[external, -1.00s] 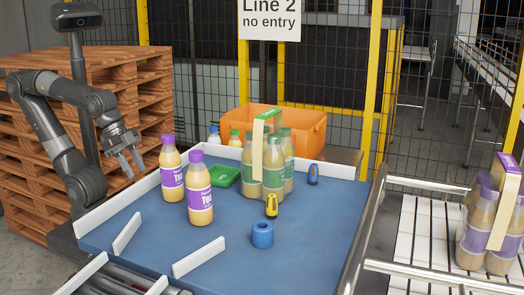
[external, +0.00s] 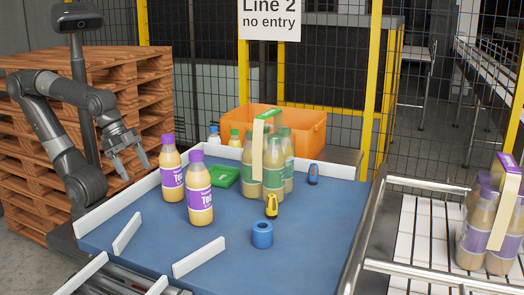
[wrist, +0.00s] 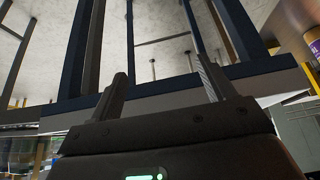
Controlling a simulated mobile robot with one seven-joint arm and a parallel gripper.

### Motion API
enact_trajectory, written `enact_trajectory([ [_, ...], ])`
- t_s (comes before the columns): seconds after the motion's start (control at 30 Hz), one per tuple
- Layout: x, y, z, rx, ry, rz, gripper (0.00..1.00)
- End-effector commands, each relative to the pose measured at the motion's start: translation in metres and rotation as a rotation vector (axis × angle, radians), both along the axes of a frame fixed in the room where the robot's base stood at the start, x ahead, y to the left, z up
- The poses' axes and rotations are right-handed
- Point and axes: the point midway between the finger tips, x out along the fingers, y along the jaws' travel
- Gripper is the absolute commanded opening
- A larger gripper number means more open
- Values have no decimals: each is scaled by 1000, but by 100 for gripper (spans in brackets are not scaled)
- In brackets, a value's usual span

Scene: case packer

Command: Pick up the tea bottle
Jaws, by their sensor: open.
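Two tea bottles with purple caps and purple labels stand upright on the blue table. One tea bottle (external: 172,170) is at the back left, and the other tea bottle (external: 200,192) is nearer the camera and to its right. My gripper (external: 136,176) is open and empty, fingers pointing down, left of the back bottle and apart from it. In the wrist view my gripper (wrist: 160,82) has its fingers spread with nothing between them. Part of a purple-labelled bottle (wrist: 312,45) shows at the right edge there; I cannot tell which one.
A yellow-and-black tool (external: 271,206), a blue roll (external: 262,235) and a blue tool (external: 313,174) lie rightward. White rails (external: 198,257) edge the table. An orange crate (external: 305,130) stands behind.

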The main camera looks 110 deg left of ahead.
Motion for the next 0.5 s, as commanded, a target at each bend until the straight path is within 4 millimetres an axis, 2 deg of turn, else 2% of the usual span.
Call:
enact_trajectory([
  [0.13,1,0,23,0,-6,0,75],
  [0.43,1,0,112,0,-6,0,75],
  [0.47,1,0,118,6,-1,-5,75],
  [0.5,2,0,106,74,33,-53,75],
])
